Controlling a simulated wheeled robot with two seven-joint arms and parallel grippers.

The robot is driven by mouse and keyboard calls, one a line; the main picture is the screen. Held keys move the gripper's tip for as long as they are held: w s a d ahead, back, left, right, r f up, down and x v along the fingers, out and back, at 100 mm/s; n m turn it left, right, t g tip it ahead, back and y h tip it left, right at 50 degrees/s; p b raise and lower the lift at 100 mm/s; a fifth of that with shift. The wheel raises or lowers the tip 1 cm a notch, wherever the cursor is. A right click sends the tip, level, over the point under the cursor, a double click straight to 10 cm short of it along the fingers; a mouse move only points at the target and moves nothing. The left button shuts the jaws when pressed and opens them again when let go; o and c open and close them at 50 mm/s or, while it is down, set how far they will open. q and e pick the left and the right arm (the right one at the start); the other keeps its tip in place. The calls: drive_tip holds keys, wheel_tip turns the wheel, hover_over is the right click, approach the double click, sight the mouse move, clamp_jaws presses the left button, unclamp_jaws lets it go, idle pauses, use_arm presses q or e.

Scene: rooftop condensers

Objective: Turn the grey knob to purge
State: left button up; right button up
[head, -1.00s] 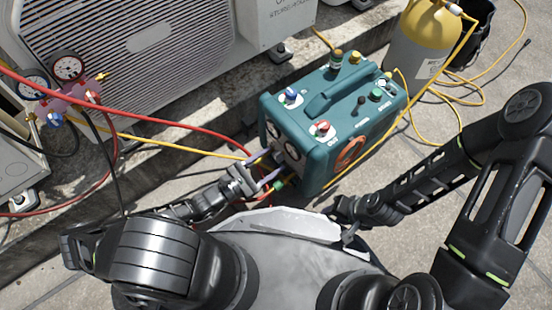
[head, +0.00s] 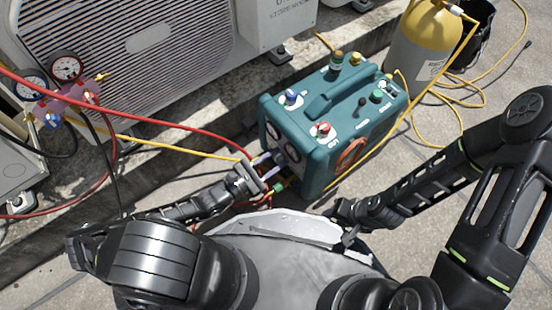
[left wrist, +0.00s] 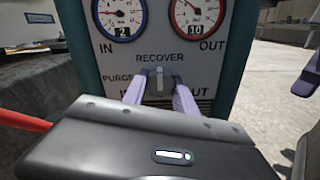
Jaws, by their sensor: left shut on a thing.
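The grey knob (left wrist: 159,82) is on the front panel of the teal recovery machine (head: 335,110), below two gauges. RECOVER is printed above it and PURGE to its left. Its grip looks roughly upright, towards RECOVER. My left gripper (left wrist: 159,95) has its two pale fingers on either side of the knob, shut on it. In the head view the left gripper (head: 270,164) reaches the machine's front face, and the knob cannot be made out there. My right gripper (head: 345,214) is low beside my body, and its fingers are too dark and small to read.
Red and yellow hoses (head: 190,146) run from the gauge manifold (head: 70,98) towards the machine's front, close to my left gripper. A condenser unit (head: 130,50) stands at the back left. Open paving lies to the right.

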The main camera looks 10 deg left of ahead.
use_arm(q)
clamp_jaws()
drive_tip(key=n+p, duration=0.2)
drive_tip(key=shift+r+n, duration=0.1)
drive_tip(key=shift+n, duration=0.3)
drive_tip(key=n+p, duration=0.1)
drive_tip(key=n, duration=0.8)
drive_tip(key=shift+p, duration=0.3)
drive_tip(key=n, duration=0.5)
drive_tip(key=shift+s+b, duration=0.1)
drive_tip(key=shift+b, duration=0.25)
